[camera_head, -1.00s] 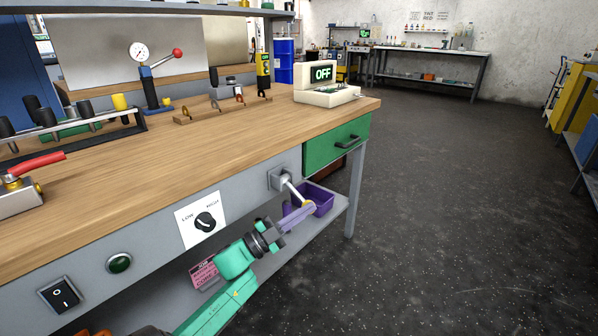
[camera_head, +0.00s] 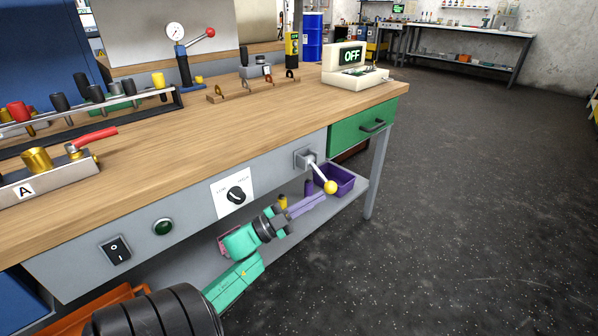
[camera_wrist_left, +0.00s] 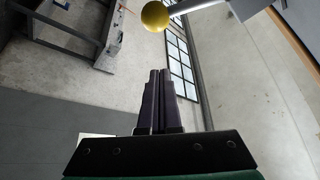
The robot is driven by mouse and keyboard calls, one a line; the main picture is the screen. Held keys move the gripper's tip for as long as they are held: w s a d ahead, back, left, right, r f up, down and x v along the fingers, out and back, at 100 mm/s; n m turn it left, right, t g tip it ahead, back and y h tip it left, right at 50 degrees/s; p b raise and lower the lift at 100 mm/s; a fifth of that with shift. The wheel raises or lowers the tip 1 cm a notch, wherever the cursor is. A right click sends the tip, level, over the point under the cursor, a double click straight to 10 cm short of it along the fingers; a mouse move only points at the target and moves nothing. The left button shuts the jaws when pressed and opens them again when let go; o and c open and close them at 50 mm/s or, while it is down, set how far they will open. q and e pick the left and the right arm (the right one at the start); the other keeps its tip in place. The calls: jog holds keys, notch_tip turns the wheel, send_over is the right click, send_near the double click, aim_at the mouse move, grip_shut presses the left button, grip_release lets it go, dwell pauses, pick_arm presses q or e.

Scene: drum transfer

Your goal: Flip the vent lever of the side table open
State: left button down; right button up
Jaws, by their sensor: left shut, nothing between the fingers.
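The lever (camera_head: 318,176) sticks out of a grey mount (camera_head: 304,158) on the bench's front panel. It slants down and right to a yellow ball knob (camera_head: 331,187). In the left wrist view the knob (camera_wrist_left: 155,16) and its shaft (camera_wrist_left: 196,5) show at the top, beyond the fingertips. My left gripper (camera_head: 318,198) has purple fingers, shut and empty, just below and left of the knob in the head view. In the left wrist view the fingertips (camera_wrist_left: 160,73) are apart from the knob. My right gripper is not in view.
A purple bin (camera_head: 345,182) sits on the lower shelf behind the lever. A green drawer (camera_head: 350,136) is at upper right. A knob dial (camera_head: 236,195), green button (camera_head: 163,227) and rocker switch (camera_head: 115,249) line the panel. A display reading OFF (camera_head: 350,55) stands on the bench. Floor at right is clear.

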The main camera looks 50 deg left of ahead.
pick_arm(q)
jog(key=v, duration=0.4)
jog(key=shift+s+f, duration=0.1)
jog(key=shift+s, duration=0.05)
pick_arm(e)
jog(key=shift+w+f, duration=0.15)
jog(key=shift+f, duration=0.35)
